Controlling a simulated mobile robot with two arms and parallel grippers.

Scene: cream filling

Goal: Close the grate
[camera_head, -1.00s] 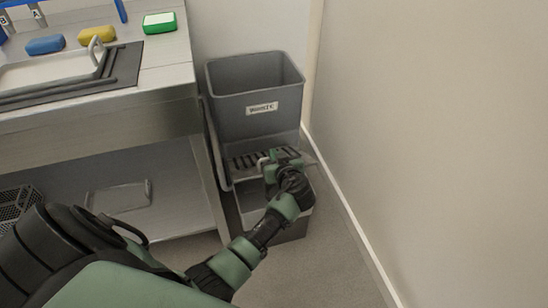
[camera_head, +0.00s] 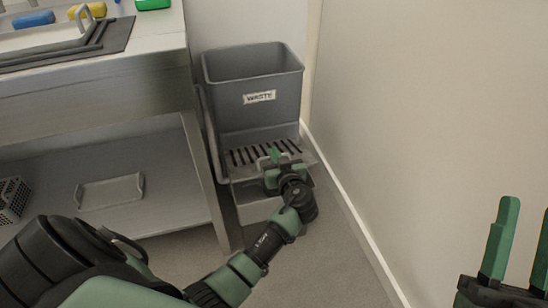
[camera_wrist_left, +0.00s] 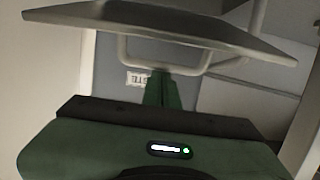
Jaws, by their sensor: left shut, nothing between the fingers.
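The grey grate (camera_head: 240,158) with dark slots lies at the foot of the waste bin (camera_head: 240,112), in front of it. My left gripper (camera_head: 272,158) is at the grate's front part, in front of the slots; its fingers are shut and empty. The left wrist view shows the shut green fingers (camera_wrist_left: 162,92) close to a bent rod handle and a flat grey panel (camera_wrist_left: 170,22). I cannot tell whether they touch it. My right gripper (camera_head: 523,222) is at the lower right, its two green fingers apart, far from the grate.
A steel table (camera_head: 95,85) with a lower shelf stands left of the bin. A beige wall (camera_head: 430,110) with a white skirting runs close on the right. A tray (camera_head: 110,191) lies on the shelf. Grey floor is free in front of the wall.

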